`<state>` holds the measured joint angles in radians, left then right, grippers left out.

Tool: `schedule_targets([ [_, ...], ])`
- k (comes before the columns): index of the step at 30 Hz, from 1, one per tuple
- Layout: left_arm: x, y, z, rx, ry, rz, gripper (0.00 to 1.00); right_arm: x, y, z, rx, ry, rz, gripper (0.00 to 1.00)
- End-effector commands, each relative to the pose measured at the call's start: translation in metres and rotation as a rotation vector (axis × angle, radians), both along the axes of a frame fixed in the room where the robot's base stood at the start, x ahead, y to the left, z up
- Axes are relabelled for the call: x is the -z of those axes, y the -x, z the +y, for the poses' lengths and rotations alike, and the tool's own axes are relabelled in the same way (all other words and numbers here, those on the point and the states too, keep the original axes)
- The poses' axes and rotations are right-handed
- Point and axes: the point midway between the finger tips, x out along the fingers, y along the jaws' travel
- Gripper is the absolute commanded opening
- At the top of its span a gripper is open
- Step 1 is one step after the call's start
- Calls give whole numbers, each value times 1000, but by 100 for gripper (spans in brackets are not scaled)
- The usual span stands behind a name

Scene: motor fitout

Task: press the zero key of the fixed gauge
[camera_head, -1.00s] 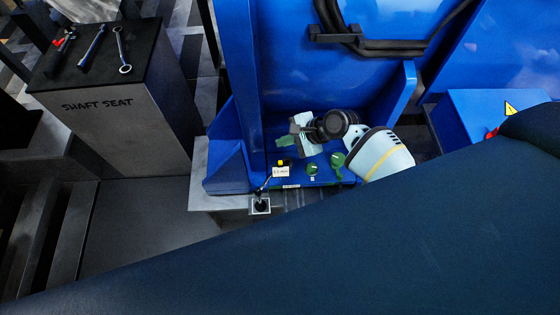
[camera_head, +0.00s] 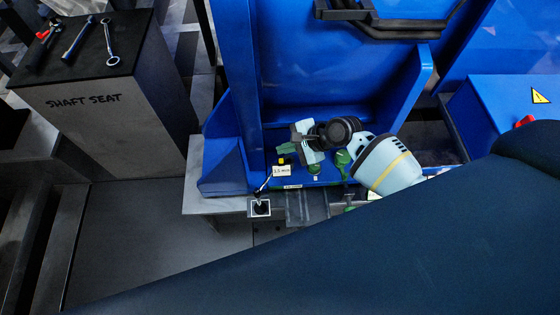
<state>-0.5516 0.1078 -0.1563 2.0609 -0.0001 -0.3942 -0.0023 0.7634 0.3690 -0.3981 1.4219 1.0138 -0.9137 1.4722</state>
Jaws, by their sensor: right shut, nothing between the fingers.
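The fixed gauge (camera_head: 282,171) is a small unit with a pale readout, its digits too small to read surely. It stands on a thin dark stem above a small square base (camera_head: 260,207) at the front of the blue frame. A yellow key (camera_head: 281,161) shows just above the readout. My right gripper (camera_head: 287,149) is shut and empty, coming in from the right. Its greenish tips are just above the yellow key in the picture; I cannot tell whether they touch it. My left gripper is not in view.
Green knob-like parts (camera_head: 342,159) sit on the blue frame (camera_head: 228,165) below my right wrist. Blue walls rise behind. A dark-topped stand marked SHAFT SEAT (camera_head: 100,105) holds tools at the left. A large dark blue surface covers the lower right.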

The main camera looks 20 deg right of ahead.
Motion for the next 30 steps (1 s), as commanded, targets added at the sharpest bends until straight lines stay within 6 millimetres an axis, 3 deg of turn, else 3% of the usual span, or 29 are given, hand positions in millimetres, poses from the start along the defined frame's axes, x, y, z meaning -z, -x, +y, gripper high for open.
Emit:
schedule_targets([
  [3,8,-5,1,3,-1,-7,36,18,1,0,1,-1,3,0],
  [9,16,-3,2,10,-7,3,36,30,0,0,1,-1,0,0],
  [30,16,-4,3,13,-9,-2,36,30,-1,0,1,-1,-2,0],
])
